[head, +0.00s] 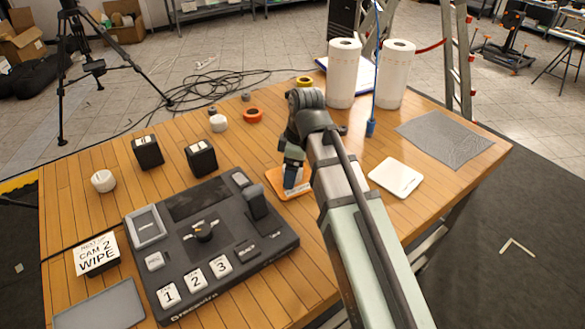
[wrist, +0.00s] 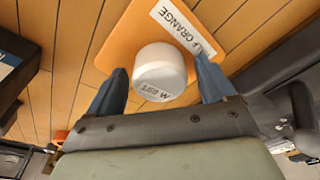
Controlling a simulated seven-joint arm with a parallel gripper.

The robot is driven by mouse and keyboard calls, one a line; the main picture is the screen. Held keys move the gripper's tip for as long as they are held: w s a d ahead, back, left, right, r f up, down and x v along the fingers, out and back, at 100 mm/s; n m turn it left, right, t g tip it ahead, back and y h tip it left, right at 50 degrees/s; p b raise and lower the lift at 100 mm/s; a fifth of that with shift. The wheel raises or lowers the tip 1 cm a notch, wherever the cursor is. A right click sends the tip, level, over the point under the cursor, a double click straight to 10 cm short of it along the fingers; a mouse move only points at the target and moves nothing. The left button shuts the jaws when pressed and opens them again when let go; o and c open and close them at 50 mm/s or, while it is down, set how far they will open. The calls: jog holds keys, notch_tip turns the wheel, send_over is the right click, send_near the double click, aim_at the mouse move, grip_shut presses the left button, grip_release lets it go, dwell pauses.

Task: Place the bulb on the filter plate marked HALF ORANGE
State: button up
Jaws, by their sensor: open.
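The orange filter plate (head: 279,182) lies on the wooden table just right of the black control panel, partly covered by my gripper (head: 292,176). A white, rounded bulb (wrist: 160,72) with dark lettering stands over the plate between my two open fingers. It appears to rest on the plate, with small gaps to the fingers; its contact underneath is hidden. In the head view my gripper mostly hides the bulb.
A white plate (head: 396,178) lies right of my arm. The black control panel (head: 205,240) is close on the left. White round pieces (head: 103,181) and tape rolls (head: 253,115) stand farther off. Two paper rolls (head: 344,75) and a blue rod (head: 371,125) stand behind.

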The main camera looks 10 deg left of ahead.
jog(key=shift+r, duration=0.15)
notch_tip(320, 180, up, 12)
jog(key=d, duration=0.2)
dwell(0.4)
